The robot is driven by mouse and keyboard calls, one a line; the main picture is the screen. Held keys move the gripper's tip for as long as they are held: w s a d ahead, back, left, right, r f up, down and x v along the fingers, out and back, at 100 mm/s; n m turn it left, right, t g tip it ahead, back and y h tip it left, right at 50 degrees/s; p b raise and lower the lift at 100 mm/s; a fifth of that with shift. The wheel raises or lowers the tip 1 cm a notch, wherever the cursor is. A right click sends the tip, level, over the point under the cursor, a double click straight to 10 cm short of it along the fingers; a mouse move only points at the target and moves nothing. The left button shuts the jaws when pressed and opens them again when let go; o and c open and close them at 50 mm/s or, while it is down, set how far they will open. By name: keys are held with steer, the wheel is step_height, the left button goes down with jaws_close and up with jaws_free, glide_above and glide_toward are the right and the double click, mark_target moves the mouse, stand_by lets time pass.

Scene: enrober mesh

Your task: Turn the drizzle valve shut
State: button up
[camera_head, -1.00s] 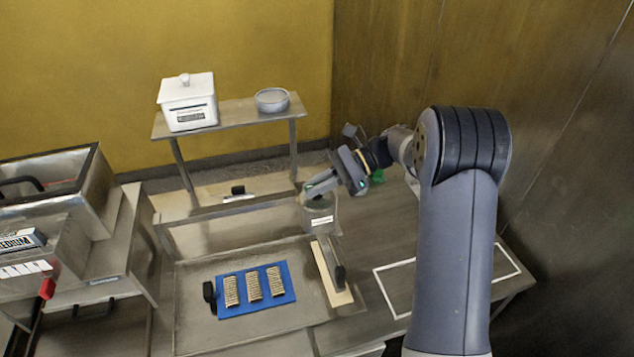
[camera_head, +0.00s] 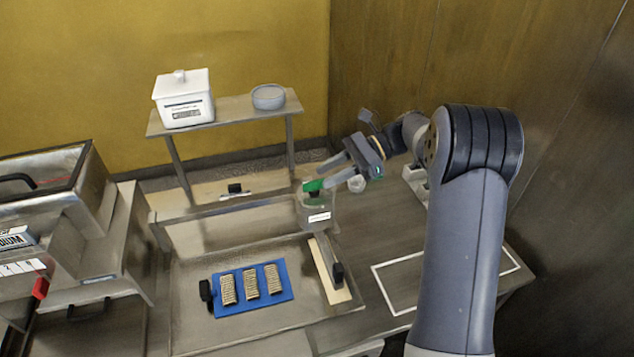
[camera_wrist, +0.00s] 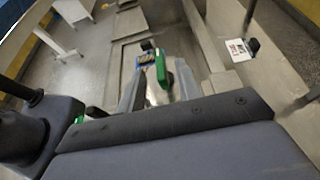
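The drizzle valve's green handle (camera_head: 313,185) sits at the top of a clear, labelled vessel (camera_head: 318,215). It also shows in the wrist view (camera_wrist: 162,72), lying between and just beyond my fingers. My gripper (camera_head: 323,178) is open, with its two fingers spread near the handle. In the head view the lower finger's tip overlaps the handle's right end; I cannot tell whether they touch. The vessel's front is visible below the handle.
A tray (camera_head: 190,325) holds a blue mat (camera_head: 286,294) with three ridged bars. Behind it, a raised shelf (camera_head: 228,110) carries a white lidded box (camera_head: 183,98) and a grey bowl (camera_head: 268,97). A white-outlined area (camera_head: 385,300) at right is empty.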

mark_target(315, 180)
steer(key=v, duration=0.6)
steer(key=shift+d+b, duration=0.2)
steer(key=shift+b, duration=0.2)
steer(key=p+x, duration=0.2)
steer(key=x, duration=0.8)
steer(key=shift+s+a, duration=0.1)
steer(key=shift+a, duration=0.3)
steer(key=shift+a+f+t, duration=0.1)
steer(key=shift+f+t, duration=0.1)
steer(key=shift+t, duration=0.2)
steer(key=shift+r+m+t+y+b, duration=0.1)
steer(key=shift+m+t+y+b, duration=0.2)
steer(key=shift+m+t+b, duration=0.35)
steer(key=shift+r+g+p, duration=0.15)
steer(key=shift+g+p, duration=0.2)
